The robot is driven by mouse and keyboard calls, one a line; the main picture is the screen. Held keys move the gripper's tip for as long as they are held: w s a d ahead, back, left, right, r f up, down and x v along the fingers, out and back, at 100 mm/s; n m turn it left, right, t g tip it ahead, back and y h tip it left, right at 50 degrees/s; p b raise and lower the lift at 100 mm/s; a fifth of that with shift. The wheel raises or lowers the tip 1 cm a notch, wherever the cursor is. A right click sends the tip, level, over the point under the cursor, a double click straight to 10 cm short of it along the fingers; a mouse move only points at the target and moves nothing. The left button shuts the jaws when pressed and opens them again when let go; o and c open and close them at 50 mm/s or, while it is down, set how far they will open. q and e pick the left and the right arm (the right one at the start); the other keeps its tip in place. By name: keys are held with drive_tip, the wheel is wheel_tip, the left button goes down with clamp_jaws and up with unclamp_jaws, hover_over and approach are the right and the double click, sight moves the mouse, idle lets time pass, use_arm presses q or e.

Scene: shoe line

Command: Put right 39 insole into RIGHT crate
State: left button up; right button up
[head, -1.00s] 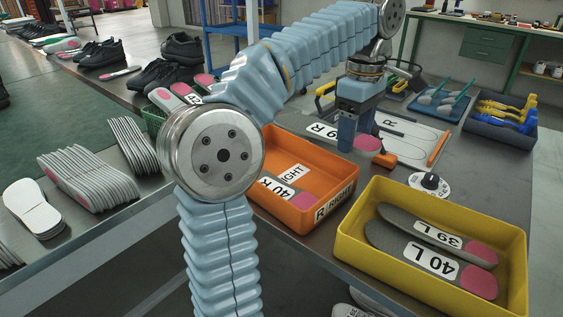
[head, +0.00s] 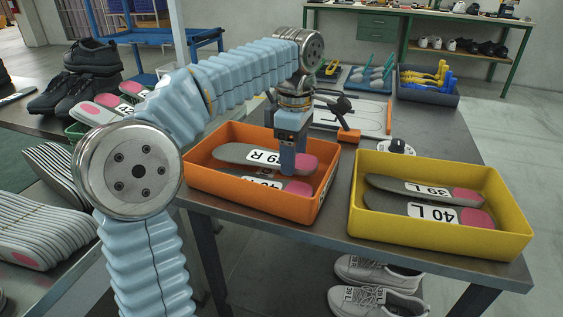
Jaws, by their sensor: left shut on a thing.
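The orange RIGHT crate (head: 262,203) stands on the table in the middle of the head view. My left gripper (head: 289,160) reaches down over it and is shut on the grey 39 R insole (head: 238,153), which has a pink heel end. This insole lies about level inside the crate's outline, above another insole (head: 298,187) in the crate whose label is partly covered. I cannot tell whether the two touch. My right gripper is not in view.
A yellow crate (head: 432,238) with 39 L and 40 L insoles stands close on the right. A black knob on a white disc (head: 397,147) and a marked board (head: 350,117) lie behind. Racks of insoles (head: 38,232) and black shoes (head: 72,90) are at left.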

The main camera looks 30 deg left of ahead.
use_arm(q)
drive_tip(key=shift+s+d, duration=0.1)
drive_tip(key=shift+f, duration=0.55)
drive_tip(key=o, duration=1)
drive_tip(key=shift+o, duration=0.2)
drive_tip(key=shift+r, duration=0.1)
drive_tip(key=shift+r, duration=0.35)
wheel_tip(320, 180, up, 12)
drive_tip(key=p, duration=0.4)
drive_tip(key=shift+r, duration=0.15)
